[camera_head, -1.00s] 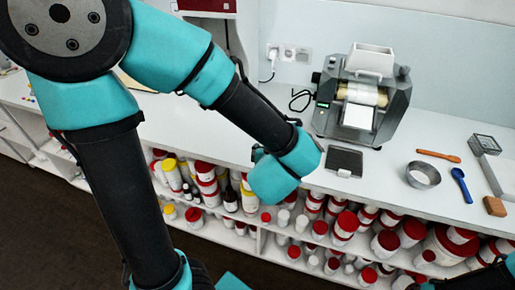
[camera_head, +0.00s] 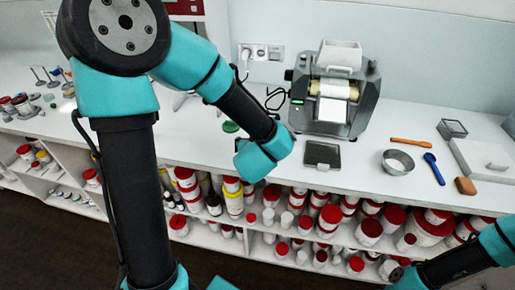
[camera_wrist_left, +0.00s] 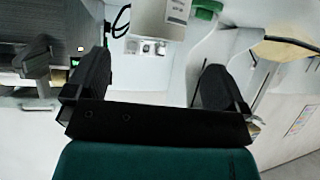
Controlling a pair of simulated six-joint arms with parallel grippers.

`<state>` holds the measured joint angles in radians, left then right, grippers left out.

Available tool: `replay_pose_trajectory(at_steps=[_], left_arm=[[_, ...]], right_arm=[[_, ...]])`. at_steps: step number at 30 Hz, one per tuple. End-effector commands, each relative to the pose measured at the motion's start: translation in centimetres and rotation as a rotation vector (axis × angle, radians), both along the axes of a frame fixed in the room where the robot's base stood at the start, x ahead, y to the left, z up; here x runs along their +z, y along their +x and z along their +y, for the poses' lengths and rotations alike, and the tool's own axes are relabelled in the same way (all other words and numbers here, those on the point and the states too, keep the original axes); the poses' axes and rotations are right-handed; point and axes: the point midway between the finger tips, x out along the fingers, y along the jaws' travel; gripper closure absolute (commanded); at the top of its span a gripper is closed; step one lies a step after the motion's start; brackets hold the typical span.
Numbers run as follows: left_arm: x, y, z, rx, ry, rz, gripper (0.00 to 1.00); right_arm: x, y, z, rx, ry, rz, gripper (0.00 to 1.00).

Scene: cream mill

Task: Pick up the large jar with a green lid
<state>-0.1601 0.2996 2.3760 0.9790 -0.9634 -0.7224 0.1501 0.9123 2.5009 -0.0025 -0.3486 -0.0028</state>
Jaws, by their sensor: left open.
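A round green lid (camera_head: 230,127) shows on the counter in the head view, left of my left forearm. The jar body under it is hard to make out. In the left wrist view a green piece (camera_wrist_left: 208,9) shows at the top edge, beside a pale labelled shape; I cannot tell for certain whether it is the same lid. My left gripper (camera_wrist_left: 152,88) is open, its two black fingers wide apart with nothing between them. In the head view its fingers are hidden behind my left wrist, near the counter's front edge. My right gripper is not in view.
A grey roller mill (camera_head: 334,95) stands right of my left wrist, with a dark flat pad (camera_head: 323,155) before it. Shelves below hold many red-lidded jars. Small items stand at the far left.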

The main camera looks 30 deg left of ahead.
Motion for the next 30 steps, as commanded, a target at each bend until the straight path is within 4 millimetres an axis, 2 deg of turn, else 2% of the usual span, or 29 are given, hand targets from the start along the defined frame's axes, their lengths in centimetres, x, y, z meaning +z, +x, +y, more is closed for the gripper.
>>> replay_pose_trajectory(at_steps=[6,19,30], left_arm=[[-1.1,1.8,1.1,0.001,0.000,0.000,0.00],[-1.4,2.3,1.2,0.001,0.000,0.000,0.00],[-3.5,5.8,2.8,0.003,-0.001,0.000,0.00]], right_arm=[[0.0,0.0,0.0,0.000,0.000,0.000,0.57],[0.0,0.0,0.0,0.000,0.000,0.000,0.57],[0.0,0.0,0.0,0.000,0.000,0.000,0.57]])
